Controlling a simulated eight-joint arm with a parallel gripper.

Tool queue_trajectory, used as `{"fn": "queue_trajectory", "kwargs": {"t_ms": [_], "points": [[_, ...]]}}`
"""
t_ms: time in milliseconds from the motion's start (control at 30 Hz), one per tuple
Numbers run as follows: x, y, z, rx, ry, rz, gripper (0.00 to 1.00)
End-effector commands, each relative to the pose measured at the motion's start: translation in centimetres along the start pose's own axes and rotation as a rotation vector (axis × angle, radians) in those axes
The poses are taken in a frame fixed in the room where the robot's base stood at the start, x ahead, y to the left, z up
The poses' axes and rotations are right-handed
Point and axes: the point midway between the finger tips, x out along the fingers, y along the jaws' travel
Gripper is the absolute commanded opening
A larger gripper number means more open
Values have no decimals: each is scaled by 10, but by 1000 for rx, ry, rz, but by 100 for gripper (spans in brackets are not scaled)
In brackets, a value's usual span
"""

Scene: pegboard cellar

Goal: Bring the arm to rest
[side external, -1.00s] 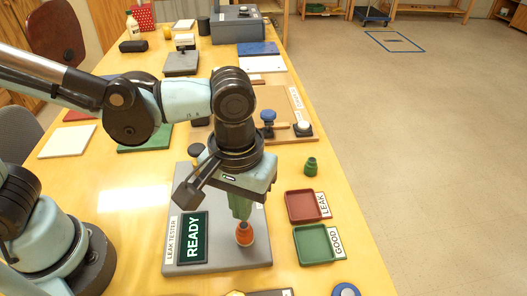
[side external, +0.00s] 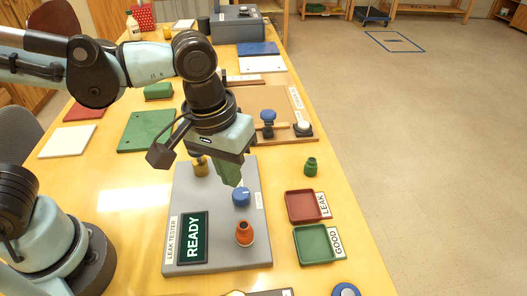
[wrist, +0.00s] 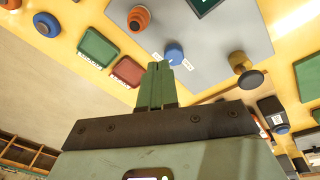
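My gripper (side external: 232,176) hangs above the grey leak tester (side external: 222,240), near the blue knob and clear of the plate. Its green fingers are together with nothing between them, as the wrist view (wrist: 158,85) shows. An orange ringed part (side external: 244,234) stands on the tester below the fingers, apart from them; it also shows in the wrist view (wrist: 139,18). The tester's sign (side external: 193,238) reads READY. Its blue dial (side external: 241,197) and a brass, black-topped post (side external: 200,168) stand on the same plate.
A red LEAK tray (side external: 303,206) and a green GOOD tray (side external: 314,244) lie right of the tester, both empty. A small green part (side external: 311,167) stands behind them. A wooden board (side external: 275,103) with blue and white knobs lies beyond. The right table edge drops to open floor.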

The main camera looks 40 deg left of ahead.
Motion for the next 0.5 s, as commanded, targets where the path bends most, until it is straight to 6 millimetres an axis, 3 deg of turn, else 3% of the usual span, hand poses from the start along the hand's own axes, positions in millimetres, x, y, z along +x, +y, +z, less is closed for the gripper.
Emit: {"fn": "queue_trajectory", "kwargs": {"t_ms": [33, 300, 500], "points": [[-3, -20, -11, 6, 46, 26, 0], [-14, -110, -49, 135, 344, 60, 0], [-18, -149, -57, 203, 484, 5, 0]]}}
